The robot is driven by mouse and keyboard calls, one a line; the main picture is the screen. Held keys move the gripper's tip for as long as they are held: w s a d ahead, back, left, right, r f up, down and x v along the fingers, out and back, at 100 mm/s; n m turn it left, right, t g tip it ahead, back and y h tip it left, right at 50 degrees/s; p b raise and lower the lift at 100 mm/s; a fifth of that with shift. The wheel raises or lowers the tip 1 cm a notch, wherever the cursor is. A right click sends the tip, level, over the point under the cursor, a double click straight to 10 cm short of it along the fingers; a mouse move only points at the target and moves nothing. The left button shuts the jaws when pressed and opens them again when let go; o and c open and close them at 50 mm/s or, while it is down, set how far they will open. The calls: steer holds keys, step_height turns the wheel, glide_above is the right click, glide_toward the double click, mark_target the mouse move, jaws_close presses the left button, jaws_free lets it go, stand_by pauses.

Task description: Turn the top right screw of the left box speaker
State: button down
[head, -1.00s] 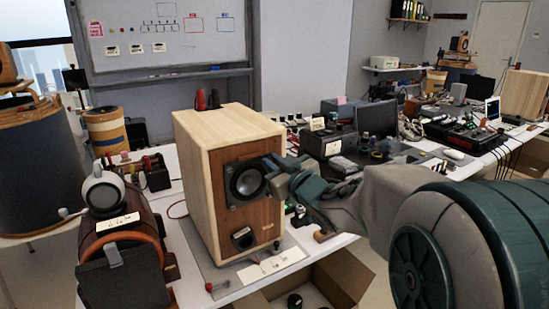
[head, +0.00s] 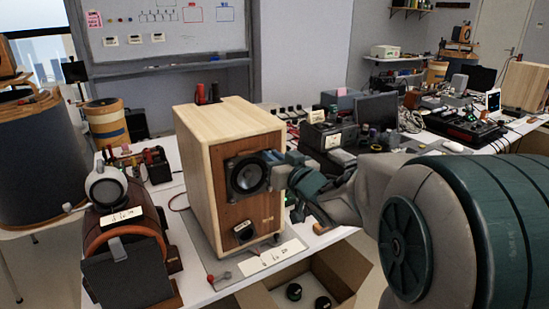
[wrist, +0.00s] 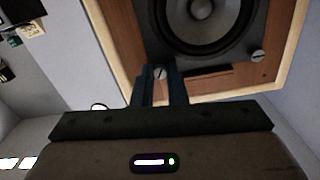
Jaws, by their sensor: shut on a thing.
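The left box speaker (head: 230,135), a pale wood box with a brown front, stands upright on the white table. Its front bears a black-framed round driver (head: 248,175). My gripper (head: 272,158) reaches in from the right to the driver's top right corner and hides the screw there in the head view. In the wrist view, my gripper's two dark fingers (wrist: 160,88) are close together around a slotted silver screw (wrist: 160,72) at the driver frame's corner. A second screw (wrist: 257,56) at another corner is clear of the fingers.
A brown device with a white ball-shaped top (head: 106,186) stands left of the speaker. An open cardboard box (head: 345,275) holding black round parts lies below the table edge. A white label (head: 268,258) lies before the speaker. Electronics (head: 335,135) crowd the table behind my arm.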

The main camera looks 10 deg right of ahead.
steer(key=c, duration=1.5)
jaws_free()
steer(key=shift+o, duration=0.2)
steer(key=shift+s+d, duration=0.1)
steer(key=v, duration=1.3)
steer(key=shift+s+b, duration=0.3)
steer(key=shift+b, duration=0.1)
steer(key=shift+d, duration=0.1)
